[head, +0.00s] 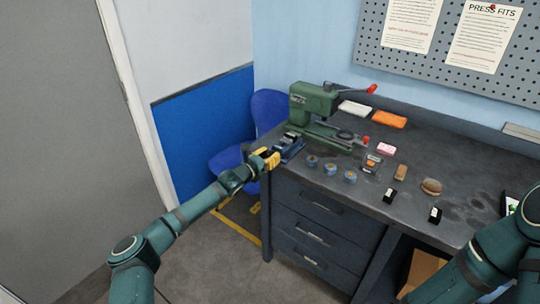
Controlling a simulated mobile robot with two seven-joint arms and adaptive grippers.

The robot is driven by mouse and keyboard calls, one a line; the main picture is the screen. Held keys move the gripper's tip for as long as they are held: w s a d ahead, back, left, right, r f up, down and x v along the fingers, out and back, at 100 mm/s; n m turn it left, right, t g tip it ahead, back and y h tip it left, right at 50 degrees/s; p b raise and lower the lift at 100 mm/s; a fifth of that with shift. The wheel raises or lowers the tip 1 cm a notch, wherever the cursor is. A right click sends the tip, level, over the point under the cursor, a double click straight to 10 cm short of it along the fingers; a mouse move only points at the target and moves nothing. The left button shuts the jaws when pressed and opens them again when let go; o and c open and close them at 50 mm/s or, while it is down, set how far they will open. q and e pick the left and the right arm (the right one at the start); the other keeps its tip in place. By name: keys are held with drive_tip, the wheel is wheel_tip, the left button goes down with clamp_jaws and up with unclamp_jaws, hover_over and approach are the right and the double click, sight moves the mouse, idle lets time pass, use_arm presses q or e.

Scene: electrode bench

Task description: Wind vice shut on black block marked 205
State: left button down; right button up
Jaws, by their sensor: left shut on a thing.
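A small blue vice (289,148) sits at the left front corner of the dark bench, beside the green press. My left gripper (268,157), with yellow fingers, is at the vice's near left side, just off the bench edge. It is shut on what looks like the vice handle, which the fingers hide. Something dark and pale shows at the vice's top, too small to read. Two black blocks with white labels, one (389,197) and another (434,215), stand on the bench front; their numbers are unreadable. My right arm shows at lower right, its gripper out of view.
A green arbor press (315,110) with a red-tipped lever stands behind the vice. Several blue-grey round pieces, a clear container (372,162), a brown block (400,172) and a bun-shaped brown thing (431,187) lie across the bench. A blue chair (268,112) stands left.

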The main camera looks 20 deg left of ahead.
use_arm(q)
drive_tip(key=shift+m, duration=1.6)
drive_tip(key=m, duration=0.2)
drive_tip(key=shift+f+m+y+b, duration=0.1)
drive_tip(key=shift+m+y+b, duration=0.2)
drive_tip(key=shift+m+b, duration=0.3)
drive_tip(key=shift+m, duration=0.1)
drive_tip(key=shift+m+b, duration=0.7)
drive_tip(key=shift+m, duration=0.2)
drive_tip(key=m+b, duration=0.3)
drive_tip(key=m, duration=0.1)
drive_tip(key=shift+y+b, duration=0.3)
drive_tip(key=shift+b, duration=0.05)
drive_tip(key=m, duration=0.2)
drive_tip(key=shift+m+b, duration=0.3)
drive_tip(key=shift+b, duration=0.1)
drive_tip(key=shift+r+m+y, duration=0.2)
drive_tip(key=shift+m+y, duration=0.1)
drive_tip(key=shift+m, duration=1.2)
